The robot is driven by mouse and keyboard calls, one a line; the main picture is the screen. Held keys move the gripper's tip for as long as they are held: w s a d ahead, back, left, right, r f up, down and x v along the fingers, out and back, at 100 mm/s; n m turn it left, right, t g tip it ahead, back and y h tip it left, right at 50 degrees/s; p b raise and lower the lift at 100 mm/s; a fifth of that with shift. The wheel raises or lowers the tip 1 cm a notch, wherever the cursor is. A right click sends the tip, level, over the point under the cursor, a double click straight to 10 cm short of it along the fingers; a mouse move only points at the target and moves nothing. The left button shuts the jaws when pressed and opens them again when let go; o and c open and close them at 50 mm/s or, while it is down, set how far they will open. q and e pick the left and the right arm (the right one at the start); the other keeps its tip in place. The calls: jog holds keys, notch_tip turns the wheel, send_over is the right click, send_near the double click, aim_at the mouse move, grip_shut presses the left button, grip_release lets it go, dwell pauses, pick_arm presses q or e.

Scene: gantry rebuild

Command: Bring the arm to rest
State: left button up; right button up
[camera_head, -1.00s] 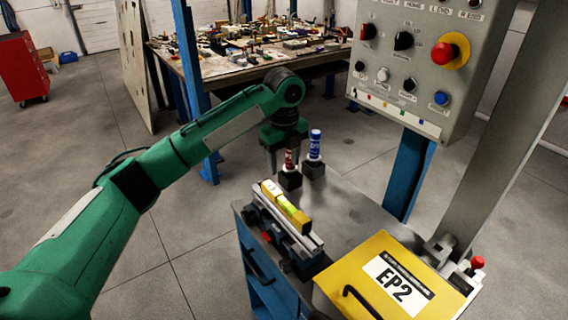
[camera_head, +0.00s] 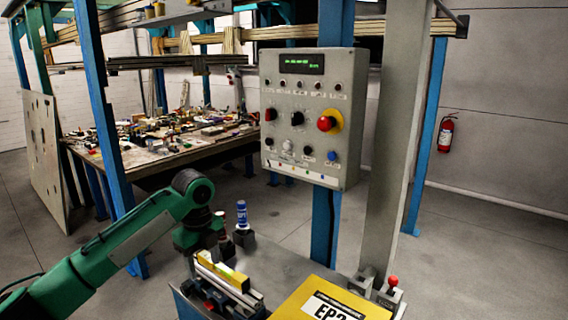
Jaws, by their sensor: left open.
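My green left arm comes in from the lower left, and its left gripper (camera_head: 205,244) points down over the back left corner of the workbench. The gripper is open. A red and white tube (camera_head: 222,226) stands in a dark holder beside the gripper, partly hidden by it; I cannot tell whether they touch. A blue and white tube (camera_head: 242,215) stands upright in a dark holder (camera_head: 244,238) just right of it. My right gripper is not in view.
A yellow level (camera_head: 222,270) lies on a vise in front of the gripper. A yellow EP2 box (camera_head: 290,306) is at the front right. A grey control panel (camera_head: 350,120) hangs above the bench. A cluttered table (camera_head: 150,158) stands behind, with a blue post (camera_head: 104,120) left of the arm.

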pick_arm(q)
jog(key=s+d+f+n+t+h, duration=0.15)
jog(key=s+d+f+n, duration=0.35)
jog(key=s+f, duration=0.5)
jog(key=s+d+f+n+h, duration=0.2)
jog(key=s+d+f+n, duration=0.2)
jog(key=s+f, duration=0.65)
jog(key=s+a+f+n+t+y, duration=0.1)
jog(key=s+a+f+n+y, duration=0.1)
jog(key=s+a+n, duration=0.65)
jog(key=s+a+f+n+t+y, duration=0.1)
jog(key=s+a+f+n, duration=0.4)
jog(key=s, duration=0.6)
notch_tip(320, 180, down, 28)
jog(key=g, duration=0.1)
jog(key=s+a+f+g, duration=0.1)
jog(key=s+a+f, duration=0.1)
jog(key=s+f, duration=1.7)
jog(key=shift+a+f, duration=0.3)
jog(key=shift+f, duration=0.45)
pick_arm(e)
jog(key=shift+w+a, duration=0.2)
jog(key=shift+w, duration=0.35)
